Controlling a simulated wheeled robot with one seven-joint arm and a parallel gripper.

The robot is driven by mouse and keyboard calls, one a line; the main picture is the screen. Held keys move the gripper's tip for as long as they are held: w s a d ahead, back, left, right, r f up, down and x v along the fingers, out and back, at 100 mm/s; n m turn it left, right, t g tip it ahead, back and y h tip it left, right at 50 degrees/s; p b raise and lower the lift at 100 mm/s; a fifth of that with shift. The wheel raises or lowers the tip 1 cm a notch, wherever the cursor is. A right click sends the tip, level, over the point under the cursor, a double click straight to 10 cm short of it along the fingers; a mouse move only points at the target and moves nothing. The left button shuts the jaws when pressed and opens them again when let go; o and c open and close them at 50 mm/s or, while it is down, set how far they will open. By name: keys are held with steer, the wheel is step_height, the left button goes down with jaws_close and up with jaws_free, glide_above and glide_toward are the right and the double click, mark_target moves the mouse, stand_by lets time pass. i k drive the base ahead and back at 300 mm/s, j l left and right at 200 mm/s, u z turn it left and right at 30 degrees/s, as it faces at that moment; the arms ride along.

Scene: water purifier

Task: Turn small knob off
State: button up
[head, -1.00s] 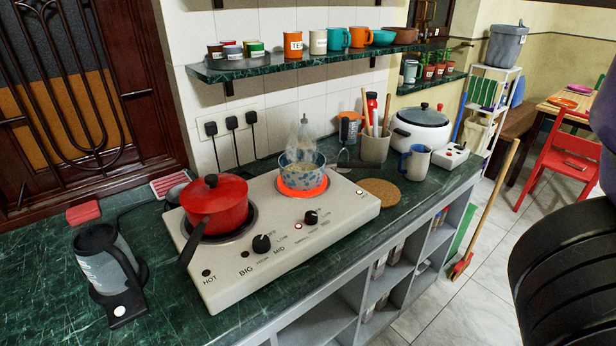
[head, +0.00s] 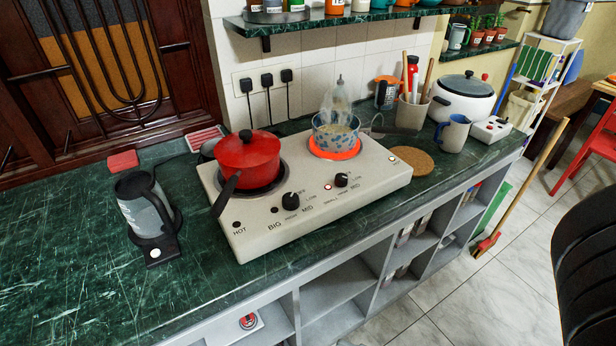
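A white two-burner hot plate (head: 375,190) sits on the green counter. Its small knob (head: 341,180) is black and is on the front panel, right of the big knob (head: 291,200). A red light (head: 328,187) shows beside the small knob. The small burner (head: 334,153) glows orange-red under a blue-patterned pot (head: 335,134), which steams. A red lidded pan (head: 248,160) stands on the big burner, its handle toward the front left. My gripper is not in view.
An electric kettle (head: 146,210) stands left of the hot plate. A cork mat (head: 410,162), a mug (head: 452,134) and a white cooker (head: 465,100) are to the right. A shelf (head: 350,18) hangs above. Shelving (head: 340,285) is below the counter edge.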

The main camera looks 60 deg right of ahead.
mark_target(341, 180)
steer(key=k+j+z, duration=0.15)
steer(key=z, duration=0.2)
steer(key=k+z, duration=0.2)
steer(key=z, duration=0.15)
steer(key=k+j+z, duration=0.1)
steer(key=z, duration=0.25)
steer(key=k, duration=0.05)
